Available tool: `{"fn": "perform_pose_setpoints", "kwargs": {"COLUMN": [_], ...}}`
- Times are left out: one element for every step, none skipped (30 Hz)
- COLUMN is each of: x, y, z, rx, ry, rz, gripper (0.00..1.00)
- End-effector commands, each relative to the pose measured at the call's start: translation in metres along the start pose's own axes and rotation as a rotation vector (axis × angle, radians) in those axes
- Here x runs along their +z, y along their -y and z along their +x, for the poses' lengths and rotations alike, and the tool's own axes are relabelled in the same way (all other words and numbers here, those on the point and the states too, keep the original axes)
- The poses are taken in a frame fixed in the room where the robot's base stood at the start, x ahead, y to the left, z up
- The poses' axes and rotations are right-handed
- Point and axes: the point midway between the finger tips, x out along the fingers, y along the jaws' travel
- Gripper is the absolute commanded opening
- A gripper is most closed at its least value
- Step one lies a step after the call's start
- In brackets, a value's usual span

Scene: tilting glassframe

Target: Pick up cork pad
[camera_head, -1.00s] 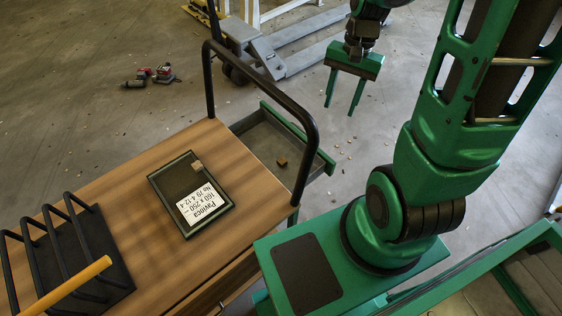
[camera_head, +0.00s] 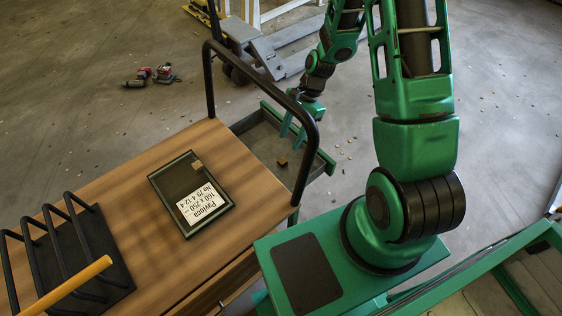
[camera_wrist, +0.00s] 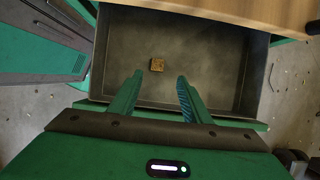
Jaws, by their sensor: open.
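A small brown cork pad (camera_head: 282,161) lies on the floor of a dark open tray (camera_head: 262,140) at the end of the wooden cart. In the wrist view the cork pad (camera_wrist: 157,64) lies just beyond my fingertips, roughly between their lines. My gripper (camera_head: 292,137) is open and empty, above the tray, with its fingers pointing down. In the wrist view my gripper (camera_wrist: 160,76) shows both fingers apart over the tray. A similar small cork piece (camera_head: 197,164) sits on the corner of a dark glass frame (camera_head: 163,188) with a white label on the cart top.
A black tubular handle (camera_head: 312,125) arches over the cart end, close to my gripper. A black rack (camera_head: 80,240) with a yellow bar stands on the wooden top (camera_head: 150,260). Tray walls (camera_wrist: 250,72) surround the pad. Tools (camera_head: 150,76) and a pallet jack are on the floor behind.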

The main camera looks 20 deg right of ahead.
Motion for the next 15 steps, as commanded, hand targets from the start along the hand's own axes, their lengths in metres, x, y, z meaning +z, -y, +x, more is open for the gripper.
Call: {"fn": "perform_pose_setpoints", "kwargs": {"x": [0.001,0.0,0.0,0.0,0.0,0.0,0.0,0.0,0.0,0.0,0.0,0.0,0.0,0.0,0.0], "y": [-0.002,-0.002,-0.001,-0.001,-0.001,-0.001,-0.001,-0.001,-0.001,-0.001,-0.001,-0.002,-0.002,-0.003,-0.004], "z": [0.009,0.014,0.019,0.023,0.026,0.03,0.032,0.033,0.035,0.036,0.038,0.041,0.044,0.048,0.054], "rx": [0.004,0.004,0.004,0.004,0.003,0.003,0.003,0.002,0.002,0.001,0.001,0.002,0.003,0.004,0.004], "ry": [0.002,0.002,0.001,0.001,0.001,0.0,0.0,0.0,0.0,-0.001,-0.001,0.0,0.0,0.0,0.0], "rz": [0.0,0.0,0.0,0.0,0.0,0.0,0.0,-0.001,-0.001,-0.001,-0.001,-0.001,-0.001,0.0,0.0], "gripper": [0.44,0.44,0.44,0.44,0.44,0.44,0.44,0.44,0.44,0.44,0.44,0.44,0.44,0.44,0.44]}}
